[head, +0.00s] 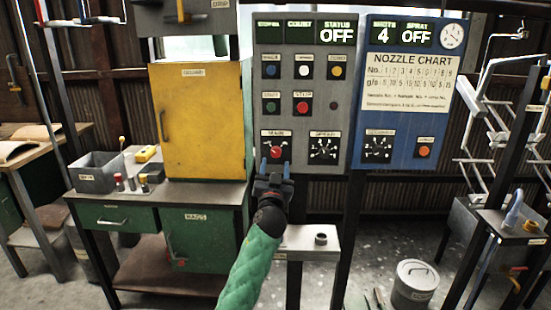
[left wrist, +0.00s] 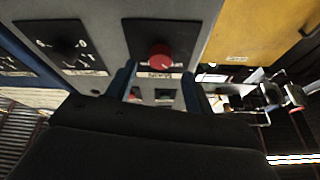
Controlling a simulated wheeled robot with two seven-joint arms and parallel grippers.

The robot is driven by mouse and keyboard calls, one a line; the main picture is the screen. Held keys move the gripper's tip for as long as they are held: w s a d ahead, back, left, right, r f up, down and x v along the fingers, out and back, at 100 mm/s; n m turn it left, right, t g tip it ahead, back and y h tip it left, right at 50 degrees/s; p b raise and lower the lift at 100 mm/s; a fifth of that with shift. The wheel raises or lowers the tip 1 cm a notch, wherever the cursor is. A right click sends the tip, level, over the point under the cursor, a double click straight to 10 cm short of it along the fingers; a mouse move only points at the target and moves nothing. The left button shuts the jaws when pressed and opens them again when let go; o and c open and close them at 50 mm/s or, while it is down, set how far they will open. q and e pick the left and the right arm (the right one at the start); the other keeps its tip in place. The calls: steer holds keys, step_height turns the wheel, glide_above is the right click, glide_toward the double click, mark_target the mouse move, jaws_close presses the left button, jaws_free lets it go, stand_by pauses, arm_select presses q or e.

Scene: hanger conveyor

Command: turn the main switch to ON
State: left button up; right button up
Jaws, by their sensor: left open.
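The main switch (head: 275,152) is a red rotary knob on a black plate at the lower left of the grey control panel (head: 344,90). It also shows in the left wrist view (left wrist: 160,55), above the space between my fingers. The status display (head: 338,36) reads OFF. My left gripper (head: 275,163) is open and empty just below the knob in the head view, with blue fingers spread to either side. Its fingers also show in the left wrist view (left wrist: 159,76); the knob does not appear gripped, and contact is unclear. My right gripper is out of view.
A black dial (head: 324,148) sits right of the switch. A blue panel (head: 408,92) with a nozzle chart adjoins on the right. A yellow cabinet (head: 197,120) stands left. A small grey ledge (head: 300,238) lies below the panel, right of my arm.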

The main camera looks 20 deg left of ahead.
mark_target(276, 154)
arm_select(q)
steer(key=shift+x, duration=1.85)
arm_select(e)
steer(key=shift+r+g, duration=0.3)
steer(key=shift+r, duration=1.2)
arm_select(q)
steer(key=shift+c, duration=0.2)
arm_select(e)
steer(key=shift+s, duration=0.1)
arm_select(q)
steer(key=shift+p, duration=0.3)
steer(key=c, duration=0.9)
